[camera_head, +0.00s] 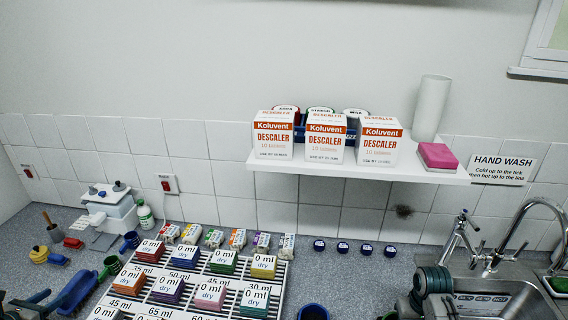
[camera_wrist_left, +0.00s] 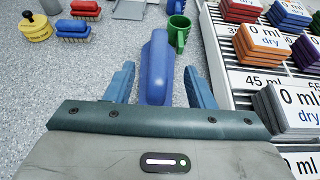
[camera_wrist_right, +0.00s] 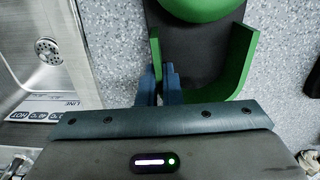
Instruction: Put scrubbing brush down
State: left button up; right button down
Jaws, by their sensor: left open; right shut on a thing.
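The scrubbing brush I take to be the blue thing (camera_head: 77,290) on the counter at lower left; it also shows in the left wrist view (camera_wrist_left: 156,68). It looks blue all over; its underside is hidden. My left gripper (camera_head: 40,302) is open, and in the left wrist view its fingers (camera_wrist_left: 160,88) stand apart on either side of the brush's near end, with gaps showing. My right gripper (camera_wrist_right: 161,82) is shut at the edge of a green-and-black thing (camera_wrist_right: 203,45) beside the sink. The exact grip is partly hidden. The right wrist (camera_head: 433,284) shows near the sink.
A white rack (camera_head: 232,292) with coloured, labelled stacks stands right of the brush. A green mug (camera_wrist_left: 179,32) is close beside the brush's far end. The sink (camera_head: 490,296) is at right.

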aim_at(65, 290)
pick_arm(q)
jog(key=shift+x, duration=1.25)
jog(key=shift+w+f, duration=0.1)
jog(key=shift+x, duration=2.45)
jog(key=shift+f, duration=0.15)
grip_shut()
